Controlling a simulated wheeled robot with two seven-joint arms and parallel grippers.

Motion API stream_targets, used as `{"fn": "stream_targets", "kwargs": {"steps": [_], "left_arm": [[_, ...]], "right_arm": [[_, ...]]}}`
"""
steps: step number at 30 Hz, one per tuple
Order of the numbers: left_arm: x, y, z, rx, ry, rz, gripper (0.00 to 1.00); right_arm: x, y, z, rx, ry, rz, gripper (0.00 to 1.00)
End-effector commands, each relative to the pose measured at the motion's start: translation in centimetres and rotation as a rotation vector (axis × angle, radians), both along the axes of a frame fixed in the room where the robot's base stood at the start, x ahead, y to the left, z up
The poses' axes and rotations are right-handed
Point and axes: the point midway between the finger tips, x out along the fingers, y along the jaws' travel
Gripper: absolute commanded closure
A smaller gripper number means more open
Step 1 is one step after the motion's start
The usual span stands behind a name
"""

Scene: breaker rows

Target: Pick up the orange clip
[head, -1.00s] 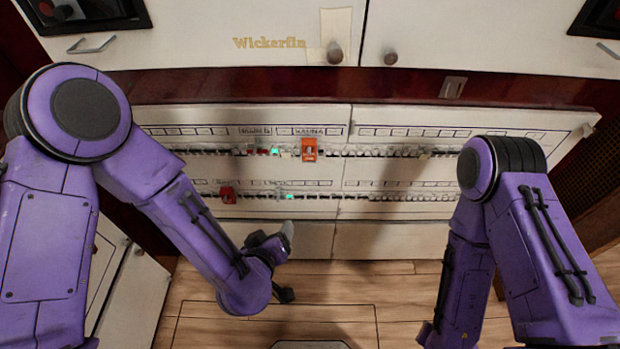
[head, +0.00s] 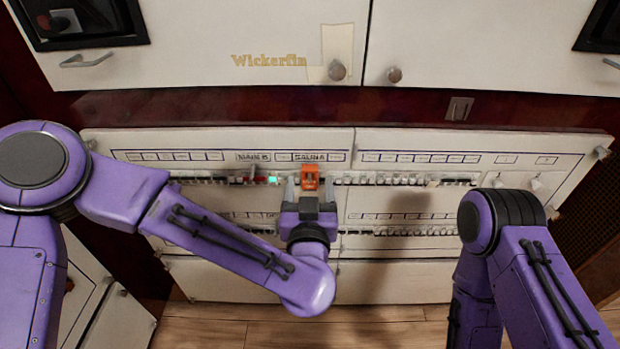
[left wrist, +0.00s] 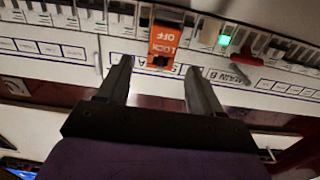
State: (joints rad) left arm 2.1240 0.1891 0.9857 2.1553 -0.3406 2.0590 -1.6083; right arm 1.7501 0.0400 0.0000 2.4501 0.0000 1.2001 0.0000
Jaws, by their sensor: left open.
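The orange clip (head: 310,178) sits on the upper breaker row of the panel, below the "SAUNA" label. In the left wrist view the clip (left wrist: 165,45) shows "LOCK OFF" lettering and lies just beyond the gap between the fingertips. My left gripper (head: 308,188) is open in front of the panel, its fingers pointing at the clip, one to each side. It also shows in the left wrist view (left wrist: 155,75), with nothing between its fingers. My right arm is at the right of the head view, and its gripper is not visible.
A green-lit breaker (head: 273,180) and a red piece (head: 258,180) sit left of the clip on the same row. In the left wrist view a red lever piece (left wrist: 248,56) stands out from the row. White cabinet doors (head: 200,48) with knobs are above.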

Motion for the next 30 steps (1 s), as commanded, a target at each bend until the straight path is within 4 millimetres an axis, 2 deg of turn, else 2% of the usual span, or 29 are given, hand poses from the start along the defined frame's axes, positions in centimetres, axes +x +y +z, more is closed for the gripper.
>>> {"fn": "stream_targets", "kwargs": {"steps": [1, 5, 12, 14, 15, 18, 30], "left_arm": [[1.0, 0.1, -0.5, -0.005, 0.004, 0.006, 0.34], [2.8, 0.0, -0.2, -0.002, 0.001, 0.002, 0.34], [3.0, 0.0, -0.1, -0.001, 0.001, 0.000, 0.34], [3.0, 0.0, -0.1, -0.001, 0.001, 0.000, 0.50], [3.0, -0.1, -0.1, -0.001, 0.001, 0.000, 0.63], [3.0, -0.1, -0.2, -0.001, 0.001, 0.000, 0.94], [3.0, -0.1, 0.0, 0.000, 0.000, -0.002, 0.94]], "right_arm": [[0.0, 0.0, -0.4, 0.000, 0.000, 0.000, 0.57], [0.0, 0.0, -0.4, 0.000, 0.000, 0.000, 0.57], [0.0, 0.0, -0.4, 0.000, 0.000, 0.000, 0.57], [0.0, 0.0, -0.4, 0.000, 0.000, 0.000, 0.57], [0.0, 0.0, -0.4, 0.000, 0.000, 0.000, 0.57], [0.0, 0.0, -0.4, 0.000, 0.000, 0.000, 0.57], [0.0, 0.0, -0.1, 0.000, 0.000, 0.000, 0.57]]}}
